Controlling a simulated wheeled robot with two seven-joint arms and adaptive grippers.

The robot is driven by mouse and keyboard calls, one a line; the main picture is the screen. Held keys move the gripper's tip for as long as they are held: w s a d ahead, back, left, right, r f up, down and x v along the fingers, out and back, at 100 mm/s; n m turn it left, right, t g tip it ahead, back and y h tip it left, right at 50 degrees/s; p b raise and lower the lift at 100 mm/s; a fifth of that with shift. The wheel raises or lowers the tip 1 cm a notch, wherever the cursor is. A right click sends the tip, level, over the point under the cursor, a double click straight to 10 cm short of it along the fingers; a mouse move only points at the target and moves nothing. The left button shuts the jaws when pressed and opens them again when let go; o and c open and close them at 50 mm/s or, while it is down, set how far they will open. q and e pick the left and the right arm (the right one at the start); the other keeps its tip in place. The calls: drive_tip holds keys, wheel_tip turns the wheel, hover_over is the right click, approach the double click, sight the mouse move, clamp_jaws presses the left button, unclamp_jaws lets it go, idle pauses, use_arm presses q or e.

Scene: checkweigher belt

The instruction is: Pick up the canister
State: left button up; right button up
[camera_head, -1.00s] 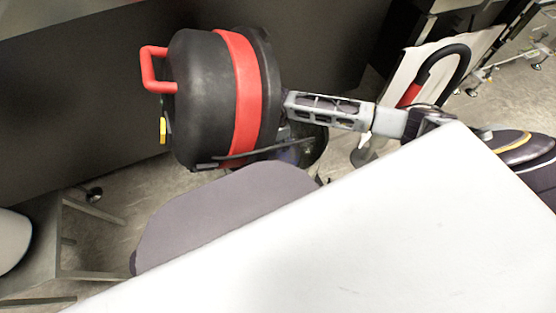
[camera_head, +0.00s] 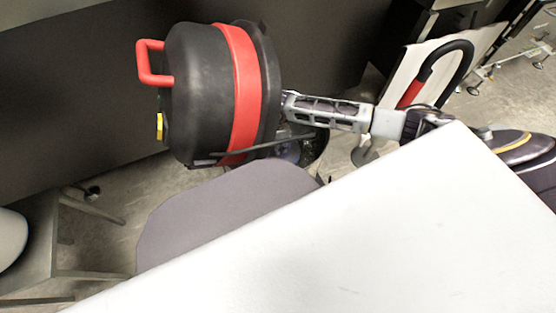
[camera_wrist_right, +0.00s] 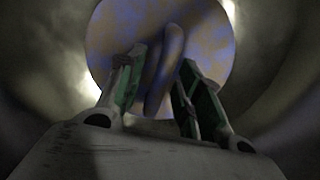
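In the head view a large black drum (camera_head: 200,85) with a red band and red handle fills the upper middle. A bluish-purple thing (camera_head: 288,151) shows partly below its right edge. My right gripper (camera_head: 287,108) meets the drum's right edge, its fingertips hidden. In the right wrist view a mottled blue and brown disc (camera_wrist_right: 112,38) with a raised bar (camera_wrist_right: 164,72) lies inside a dim round wall. It may be the canister's top; I cannot tell for sure. My right fingers (camera_wrist_right: 160,78) are apart on either side of the bar, with gaps showing. My left gripper is not seen.
A white tabletop (camera_head: 330,230) fills the lower right. A grey rounded seat (camera_head: 220,210) lies beyond its edge. A metal frame (camera_head: 90,275) stands at left. A dark hose with a red part (camera_head: 410,94) is at upper right.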

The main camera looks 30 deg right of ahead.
clamp_jaws()
drive_tip(key=shift+w+r, duration=0.1)
drive_tip(key=shift+r, duration=0.05)
idle(0.5)
drive_tip(key=shift+r+p, duration=0.4)
drive_tip(key=shift+r, duration=0.25)
wheel_tip(320, 180, up, 6)
drive_tip(key=p, duration=0.2)
drive_tip(key=shift+p, duration=0.4)
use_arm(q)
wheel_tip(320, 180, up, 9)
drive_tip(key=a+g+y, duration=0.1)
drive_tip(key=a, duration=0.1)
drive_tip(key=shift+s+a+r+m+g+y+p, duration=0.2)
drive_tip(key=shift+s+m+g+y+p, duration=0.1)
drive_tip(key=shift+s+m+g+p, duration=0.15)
use_arm(e)
drive_tip(key=shift+r, duration=1.25)
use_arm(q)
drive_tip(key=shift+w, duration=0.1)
